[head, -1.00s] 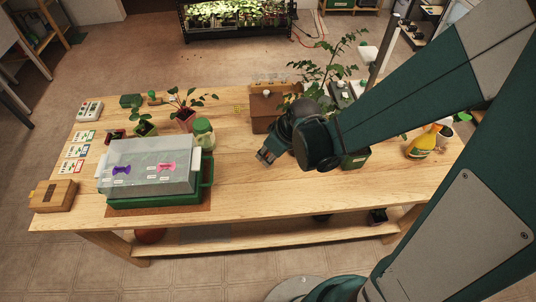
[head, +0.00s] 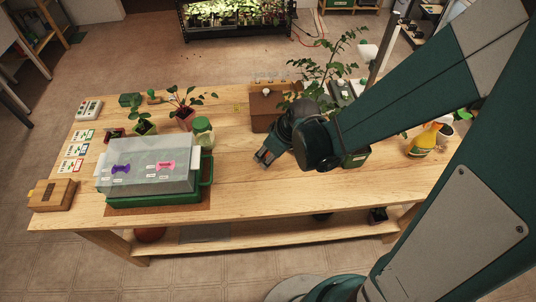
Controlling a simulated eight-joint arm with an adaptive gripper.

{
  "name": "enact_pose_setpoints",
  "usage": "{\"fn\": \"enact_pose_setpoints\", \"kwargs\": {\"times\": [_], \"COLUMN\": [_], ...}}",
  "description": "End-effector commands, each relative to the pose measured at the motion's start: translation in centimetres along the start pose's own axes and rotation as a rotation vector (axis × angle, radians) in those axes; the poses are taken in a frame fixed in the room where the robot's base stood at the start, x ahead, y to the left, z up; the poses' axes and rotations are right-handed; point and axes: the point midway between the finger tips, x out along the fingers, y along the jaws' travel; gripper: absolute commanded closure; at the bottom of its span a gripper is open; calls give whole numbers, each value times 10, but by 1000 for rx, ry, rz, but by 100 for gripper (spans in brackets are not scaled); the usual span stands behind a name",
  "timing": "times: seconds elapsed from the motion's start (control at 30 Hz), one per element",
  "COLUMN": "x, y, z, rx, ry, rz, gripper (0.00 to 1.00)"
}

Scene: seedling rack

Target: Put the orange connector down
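My gripper (head: 266,158) hangs over the middle of the wooden table, pointing down and to the left, to the right of the green tray with the clear lid. Its fingertips are small and dark here, and I cannot tell whether they are apart or closed on something. I cannot make out an orange connector anywhere in the head view. It may be hidden by my gripper or arm, or be too small to see.
The wooden table (head: 235,180) is clear around and in front of my gripper. A lidded green propagator tray (head: 155,200) stands to the left. A brown box (head: 263,122) stands behind, and an orange-yellow spray bottle (head: 424,141) is at the right. Potted plants stand at the back.

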Motion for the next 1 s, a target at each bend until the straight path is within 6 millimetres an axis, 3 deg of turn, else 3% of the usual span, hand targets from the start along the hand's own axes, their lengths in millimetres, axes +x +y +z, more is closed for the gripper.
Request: {"fn": "enact_pose_setpoints", "kwargs": {"times": [0.37, 1.0], "x": [-11, -68], "y": [0, 0], "z": [-1, -1], "rx": [0, 0], "ry": [0, 0], "rz": [0, 0], "gripper": [66, 66]}}
